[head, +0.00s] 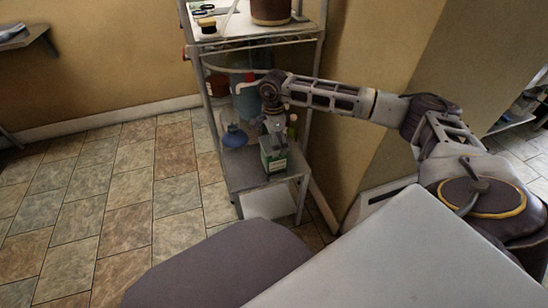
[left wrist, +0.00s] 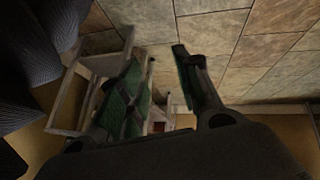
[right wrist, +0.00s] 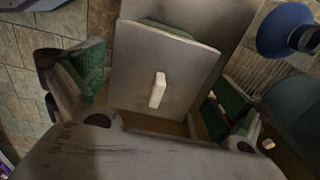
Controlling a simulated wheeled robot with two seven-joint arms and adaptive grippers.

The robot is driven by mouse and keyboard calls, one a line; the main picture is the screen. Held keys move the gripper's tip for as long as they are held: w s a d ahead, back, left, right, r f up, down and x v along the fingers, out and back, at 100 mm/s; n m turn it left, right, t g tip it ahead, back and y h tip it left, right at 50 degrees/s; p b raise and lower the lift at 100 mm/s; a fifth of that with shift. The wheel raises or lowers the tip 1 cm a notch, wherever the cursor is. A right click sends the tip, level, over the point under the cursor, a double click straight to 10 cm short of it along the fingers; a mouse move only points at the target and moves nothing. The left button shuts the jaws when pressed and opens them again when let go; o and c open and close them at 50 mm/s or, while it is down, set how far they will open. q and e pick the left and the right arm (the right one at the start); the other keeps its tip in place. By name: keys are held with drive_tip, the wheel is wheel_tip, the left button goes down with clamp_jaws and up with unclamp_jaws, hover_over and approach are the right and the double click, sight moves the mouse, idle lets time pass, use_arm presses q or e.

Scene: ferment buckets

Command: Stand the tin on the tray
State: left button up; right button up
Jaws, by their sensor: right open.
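The tin (head: 275,155) is a box-shaped can with a green and white label. It stands upright near the front of the rack's grey lower shelf (head: 240,176). The right wrist view shows its square grey top (right wrist: 185,70) with a small white cap. My right gripper (head: 268,122) is above the tin. Its green-padded fingers (right wrist: 158,88) are open on either side of the tin's top, with gaps. My left gripper (left wrist: 165,85) is open and empty, over floor tiles, and outside the head view. I cannot tell a separate tray from the shelf boards.
A blue funnel (head: 234,136) stands left of the tin, with a blue jug (head: 247,101) behind. The upper shelf (head: 236,32) holds a brown bucket (head: 270,10) and small items. The floor left of the rack is clear.

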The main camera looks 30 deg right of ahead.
sight(271, 165)
drive_tip(key=shift+f, duration=0.1)
drive_tip(key=shift+f+b, duration=0.4)
drive_tip(key=shift+f, duration=0.5)
drive_tip(key=shift+s+f+b, duration=0.1)
drive_tip(key=shift+f+b, duration=0.2)
drive_tip(key=shift+b, duration=0.1)
drive_tip(key=shift+f+b, duration=0.5)
drive_tip(key=shift+f, duration=0.75)
use_arm(q)
drive_tip(key=f, duration=0.3)
drive_tip(key=shift+d+f+t+h, duration=0.25)
drive_tip(key=shift+d+t+h, duration=0.05)
drive_tip(key=shift+w, duration=0.1)
use_arm(e)
drive_tip(key=c, duration=0.6)
use_arm(q)
drive_tip(key=shift+r, duration=0.1)
use_arm(e)
drive_tip(key=shift+s, duration=0.1)
drive_tip(key=c, duration=0.4)
